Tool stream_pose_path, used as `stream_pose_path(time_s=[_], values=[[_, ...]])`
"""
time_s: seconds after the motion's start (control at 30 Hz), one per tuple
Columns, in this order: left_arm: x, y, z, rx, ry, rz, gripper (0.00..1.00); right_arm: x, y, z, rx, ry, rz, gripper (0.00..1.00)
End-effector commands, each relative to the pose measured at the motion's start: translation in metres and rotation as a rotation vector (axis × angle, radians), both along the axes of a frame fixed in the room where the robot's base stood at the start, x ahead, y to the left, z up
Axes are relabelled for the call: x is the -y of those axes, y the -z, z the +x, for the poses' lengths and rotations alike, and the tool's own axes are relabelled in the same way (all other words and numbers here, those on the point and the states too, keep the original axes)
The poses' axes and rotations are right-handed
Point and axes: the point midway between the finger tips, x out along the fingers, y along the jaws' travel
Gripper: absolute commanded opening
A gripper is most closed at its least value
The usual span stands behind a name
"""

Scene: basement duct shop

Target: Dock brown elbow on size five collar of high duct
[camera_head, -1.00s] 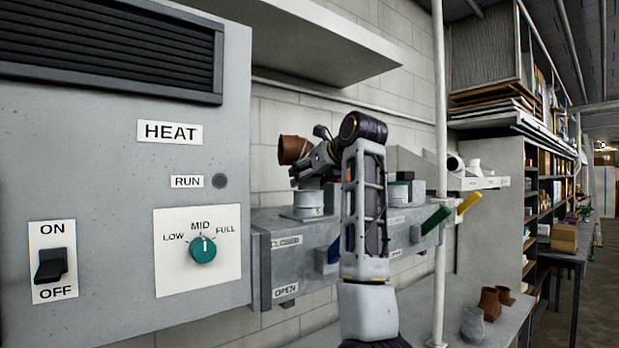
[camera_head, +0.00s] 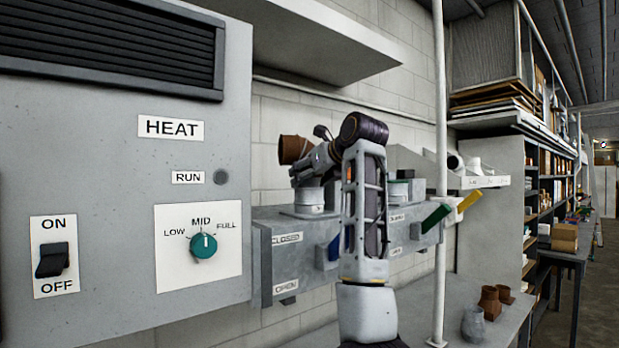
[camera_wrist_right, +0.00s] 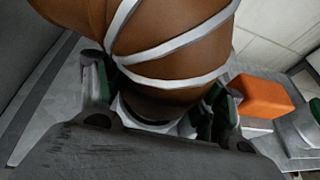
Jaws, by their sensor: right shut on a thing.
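The brown elbow (camera_head: 293,149) shows in the head view just above a pale grey collar (camera_head: 309,196) on top of the long grey duct (camera_head: 285,262). My right gripper (camera_head: 316,163) is shut on the elbow. In the right wrist view the elbow (camera_wrist_right: 180,25) has white bands, and the green-padded fingers (camera_wrist_right: 160,100) hold it from both sides. A pale ring shows under the elbow's lower end. I cannot tell whether the elbow is seated on the collar. The collar's size number is not readable. My left gripper is not in view.
The duct has a blue handle (camera_head: 334,246), a green handle (camera_head: 436,217) and a yellow handle (camera_head: 469,200). An orange block (camera_wrist_right: 262,98) is beside the gripper. A shelf (camera_head: 310,45) hangs above. Brown fittings (camera_head: 490,299) stand on the lower bench, and a white pole (camera_head: 440,120) rises nearby.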

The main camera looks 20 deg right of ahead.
Motion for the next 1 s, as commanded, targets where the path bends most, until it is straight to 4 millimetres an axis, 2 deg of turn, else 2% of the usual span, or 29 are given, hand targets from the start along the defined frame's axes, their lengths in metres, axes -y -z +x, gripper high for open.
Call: stream_pose_path(time_s=[0.03, 0.57, 0.6, 0.63, 1.0], values=[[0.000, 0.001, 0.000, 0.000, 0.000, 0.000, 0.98, 0.000, 0.007, 0.002, -0.015, -0.003, -0.003, 0.39], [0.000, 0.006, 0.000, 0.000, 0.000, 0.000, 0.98, -0.001, 0.019, 0.004, -0.026, -0.002, 0.000, 0.39], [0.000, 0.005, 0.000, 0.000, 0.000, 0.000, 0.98, -0.001, 0.018, 0.004, -0.026, -0.001, 0.000, 0.74], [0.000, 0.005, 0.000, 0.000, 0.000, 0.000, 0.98, -0.001, 0.018, 0.004, -0.026, -0.001, 0.000, 0.77], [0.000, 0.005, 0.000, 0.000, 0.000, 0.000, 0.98, 0.001, 0.019, 0.004, -0.029, 0.002, 0.003, 0.77]])
